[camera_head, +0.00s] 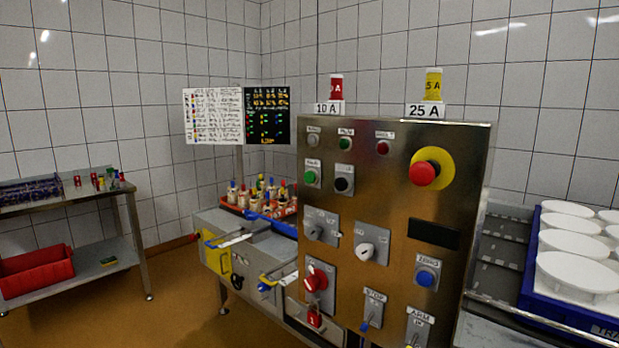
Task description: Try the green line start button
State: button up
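A steel control panel (395,215) stands upright right of the middle. A round green button (310,178) sits on a small square plate near the panel's upper left, with a small label above it that I cannot read surely. A black button (342,185) is just to its right. Above them is a row of small lamps: a pale one (313,140), a green one (345,143) and a dark red one (383,148). None looks clearly lit. My gripper is not in view, and nothing covers the green button.
A red mushroom button (422,173) on yellow, a blue button (426,278), a red rotary switch (316,281) and several levers share the panel. A blue crate (560,314) with white moulds stands right. A steel table (124,190) stands left. Floor (180,290) between is clear.

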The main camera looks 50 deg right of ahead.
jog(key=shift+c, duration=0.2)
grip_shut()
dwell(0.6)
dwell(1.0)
